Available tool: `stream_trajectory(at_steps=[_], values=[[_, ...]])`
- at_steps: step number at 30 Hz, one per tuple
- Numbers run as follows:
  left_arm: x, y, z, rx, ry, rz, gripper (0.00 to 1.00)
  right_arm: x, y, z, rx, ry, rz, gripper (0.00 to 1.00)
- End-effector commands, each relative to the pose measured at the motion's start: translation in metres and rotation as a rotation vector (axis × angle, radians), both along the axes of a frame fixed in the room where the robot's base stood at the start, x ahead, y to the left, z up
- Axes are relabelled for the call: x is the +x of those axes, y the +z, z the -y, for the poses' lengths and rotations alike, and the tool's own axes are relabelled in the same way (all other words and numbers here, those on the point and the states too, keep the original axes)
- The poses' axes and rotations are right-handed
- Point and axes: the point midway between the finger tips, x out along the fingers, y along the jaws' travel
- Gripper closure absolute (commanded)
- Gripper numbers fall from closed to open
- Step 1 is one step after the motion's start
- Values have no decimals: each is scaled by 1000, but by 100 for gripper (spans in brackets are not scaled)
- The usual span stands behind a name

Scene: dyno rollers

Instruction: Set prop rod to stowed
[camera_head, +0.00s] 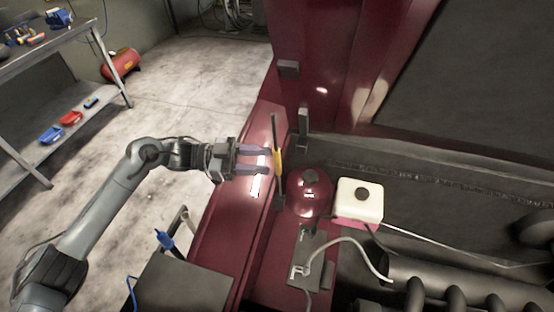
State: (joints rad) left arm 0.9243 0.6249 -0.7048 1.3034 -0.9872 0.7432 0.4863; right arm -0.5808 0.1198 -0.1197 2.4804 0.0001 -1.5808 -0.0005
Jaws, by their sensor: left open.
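The prop rod (275,134) is a thin dark rod with a yellow grip section (278,161). It stands roughly upright beside the engine bay's left edge, in the middle of the camera_head view. My left gripper (267,161) is open, with its two fingers pointing right toward the yellow section. The fingertips are at or very close to the rod; I cannot tell whether they touch it. The rod's lower end is near the red dome. My right gripper is not in view.
A red dome (309,190), a white reservoir (359,200) and a battery-like box with a hose (306,255) sit in the bay. The raised dark red hood (345,60) is behind. A metal workbench (50,52) and red tank (121,63) stand left. Floor between is clear.

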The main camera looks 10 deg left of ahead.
Motion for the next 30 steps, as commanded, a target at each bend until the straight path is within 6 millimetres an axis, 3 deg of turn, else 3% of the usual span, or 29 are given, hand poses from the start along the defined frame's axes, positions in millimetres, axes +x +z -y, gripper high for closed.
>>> stream_trajectory(at_steps=[9, 22, 30], values=[[2, 0, 39, -1, -1, 0, 58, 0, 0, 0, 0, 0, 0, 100], [3, 0, 46, 0, 0, 0, 58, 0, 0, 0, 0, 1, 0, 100], [3, 0, 46, 0, 0, 0, 98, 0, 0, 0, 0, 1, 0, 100]])
